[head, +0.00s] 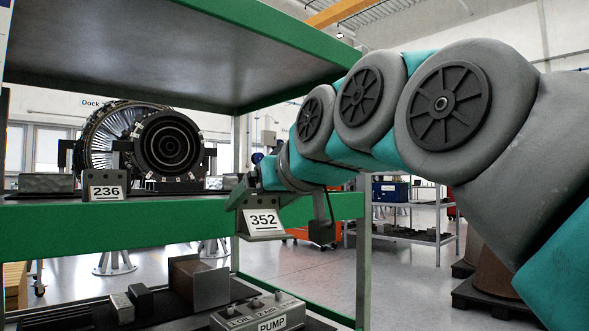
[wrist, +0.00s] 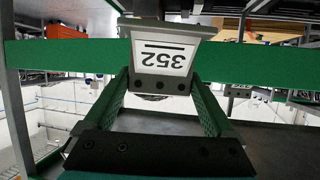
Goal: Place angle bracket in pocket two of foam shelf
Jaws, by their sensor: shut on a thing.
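My gripper (head: 256,190) is shut on a grey angle bracket (head: 262,236) with a white label reading 352. In the head view it holds the bracket in front of the green shelf edge, near the right post. In the wrist view the bracket (wrist: 163,83) sits between the two fingertips (wrist: 160,88), with its label upside down and dark holes along its flange. A similar bracket labelled 236 (head: 105,186) stands on the middle shelf (head: 150,222) to the left. I cannot make out numbered foam pockets; the lower shelf's dark bed (head: 150,318) is partly cut off.
A turbofan engine (head: 140,140) shows behind the middle shelf. The lower shelf holds a block marked PUMP (head: 262,318), a brown and grey box (head: 198,282) and small blocks. A green upper shelf (head: 200,45) hangs above. A grey rack (head: 405,235) stands behind at right.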

